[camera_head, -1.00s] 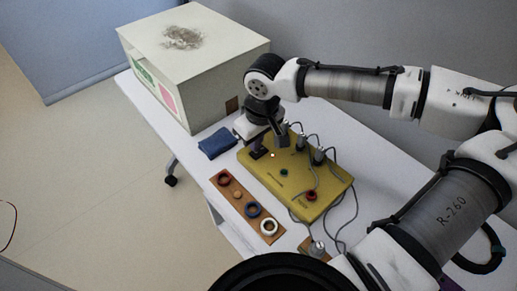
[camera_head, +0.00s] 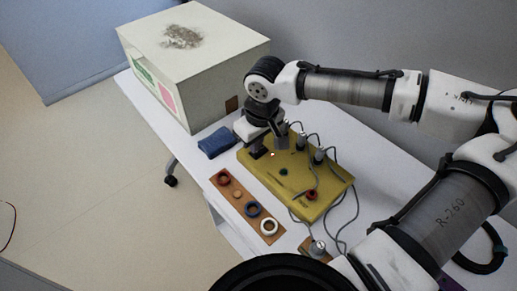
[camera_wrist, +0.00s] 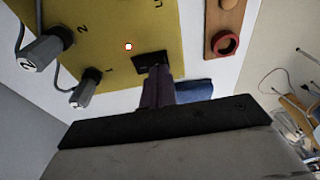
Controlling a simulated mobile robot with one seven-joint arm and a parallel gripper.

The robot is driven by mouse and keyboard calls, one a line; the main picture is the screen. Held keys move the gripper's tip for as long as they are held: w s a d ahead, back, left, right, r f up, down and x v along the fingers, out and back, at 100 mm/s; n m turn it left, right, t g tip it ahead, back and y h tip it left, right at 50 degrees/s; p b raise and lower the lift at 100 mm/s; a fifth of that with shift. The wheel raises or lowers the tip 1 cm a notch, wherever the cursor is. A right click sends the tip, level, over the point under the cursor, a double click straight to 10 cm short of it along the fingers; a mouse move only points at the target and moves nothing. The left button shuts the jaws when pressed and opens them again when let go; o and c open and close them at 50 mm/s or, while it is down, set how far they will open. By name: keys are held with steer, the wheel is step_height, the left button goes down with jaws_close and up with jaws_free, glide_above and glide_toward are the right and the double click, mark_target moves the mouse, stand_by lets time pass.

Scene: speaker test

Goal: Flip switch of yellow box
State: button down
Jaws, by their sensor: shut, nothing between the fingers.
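The yellow box (camera_head: 295,192) lies on the white table, with grey plugs and cables along its back side. In the wrist view its yellow top (camera_wrist: 125,22) shows a black switch plate (camera_wrist: 148,58) near the edge and a small bright round light (camera_wrist: 128,47) with a red rim. My gripper (camera_wrist: 157,72) is shut and empty. Its fingertips are at the switch plate and cover part of it, so contact and the lever's position cannot be told. In the head view my gripper (camera_head: 257,152) points down at the box's left corner.
A brown strip (camera_head: 245,203) with coloured rings lies in front of the box. A folded blue cloth (camera_head: 216,142) lies left of it. A large white box (camera_head: 195,65) stands at the table's far left end. Loose cables hang around the yellow box's right side.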

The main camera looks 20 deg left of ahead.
steer(key=shift+f, duration=0.45)
step_height(320, 180, up, 7)
steer(key=p, duration=0.6)
steer(key=shift+r, duration=0.1)
stand_by(0.7)
